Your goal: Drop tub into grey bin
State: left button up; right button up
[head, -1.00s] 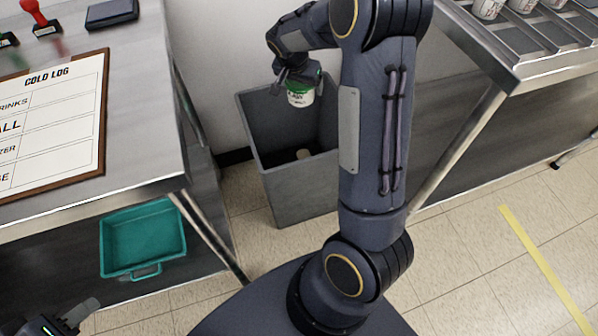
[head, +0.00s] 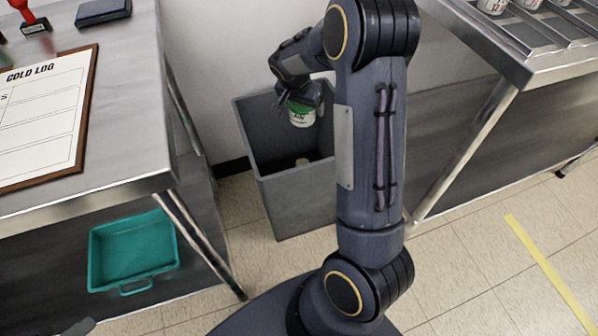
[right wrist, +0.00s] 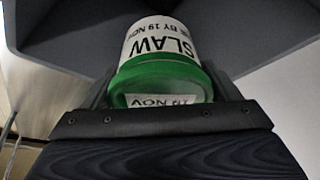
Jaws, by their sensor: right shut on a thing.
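The tub (head: 302,118) is white with a green lid. My right gripper (head: 299,104) is shut on it at the lid end and holds it in the mouth of the grey bin (head: 297,205), near the back. In the right wrist view the tub (right wrist: 160,45) shows the print "SLAW" and a "19 NOV" date, with the grey bin walls (right wrist: 60,45) around it.
A steel table with a Cold Log clipboard (head: 45,115) stands at left, a teal tray (head: 134,250) on its lower shelf. A steel counter with rails and several white tubs (head: 492,5) stands at right. Tiled floor is clear in front of the bin.

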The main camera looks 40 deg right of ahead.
jog(key=o, duration=1.1)
jog(key=p+v, duration=0.2)
jog(key=v, duration=0.6)
jog(key=shift+f, duration=0.1)
